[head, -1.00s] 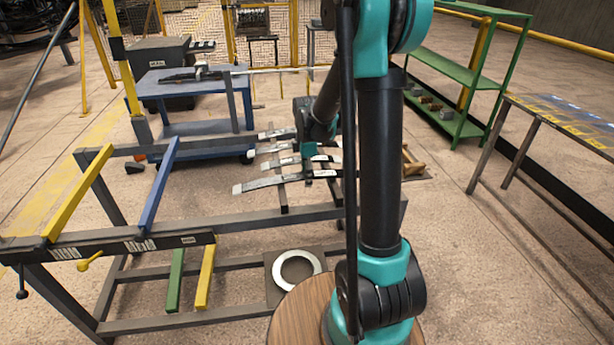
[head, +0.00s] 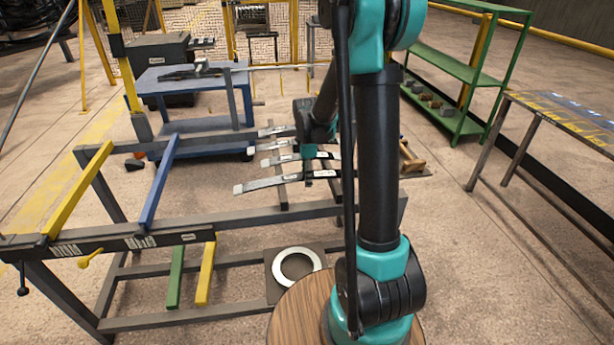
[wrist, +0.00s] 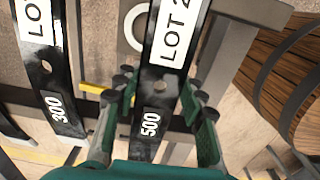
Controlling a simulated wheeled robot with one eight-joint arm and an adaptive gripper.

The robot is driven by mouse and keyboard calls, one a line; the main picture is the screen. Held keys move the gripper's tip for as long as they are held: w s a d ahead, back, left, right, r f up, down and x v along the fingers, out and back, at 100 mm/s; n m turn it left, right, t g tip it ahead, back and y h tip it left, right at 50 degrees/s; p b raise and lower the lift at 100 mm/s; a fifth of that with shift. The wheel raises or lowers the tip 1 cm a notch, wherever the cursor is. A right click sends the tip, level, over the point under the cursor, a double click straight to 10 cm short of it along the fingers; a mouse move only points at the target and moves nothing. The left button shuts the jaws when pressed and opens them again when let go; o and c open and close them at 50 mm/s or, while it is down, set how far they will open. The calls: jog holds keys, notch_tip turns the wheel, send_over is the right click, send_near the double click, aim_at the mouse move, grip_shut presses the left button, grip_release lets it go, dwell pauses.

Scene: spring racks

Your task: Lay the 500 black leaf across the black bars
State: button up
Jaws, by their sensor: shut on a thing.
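The 500 black leaf (wrist: 164,84) is a long dark glossy strip with a white lot label and a white 500. In the wrist view it runs between the two fingers of my gripper (wrist: 156,112), which is shut on it. In the head view my gripper (head: 308,180) is at the nearest of several leaves, the long one with a pale tip (head: 262,184). A dark bar (head: 282,194) shows below the leaves there. The arm hides the leaves' right ends. I cannot tell whether the held leaf touches the bars.
A leaf marked 300 (wrist: 46,70) lies left of the held one in the wrist view. The grey rack (head: 330,210) carries a yellow bar (head: 77,190) and a blue bar (head: 158,184). Green (head: 176,276) and yellow bars (head: 206,272) are lower. A blue cart (head: 195,85) stands behind.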

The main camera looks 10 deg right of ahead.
jog(key=o, duration=1.4)
notch_tip(320, 180, up, 12)
jog(key=shift+f, duration=0.1)
jog(key=s+d+f+m+t, duration=0.1)
jog(key=s+f+m, duration=0.2)
jog(key=s+m, duration=0.3)
jog(key=s+d+f+m+t, duration=0.1)
jog(key=s+f+m, duration=0.2)
jog(key=s+m, duration=0.3)
jog(key=s+d+f+m+t, duration=0.2)
jog(key=s+m, duration=0.4)
jog(key=s, duration=0.4)
jog(key=shift+f, duration=0.85)
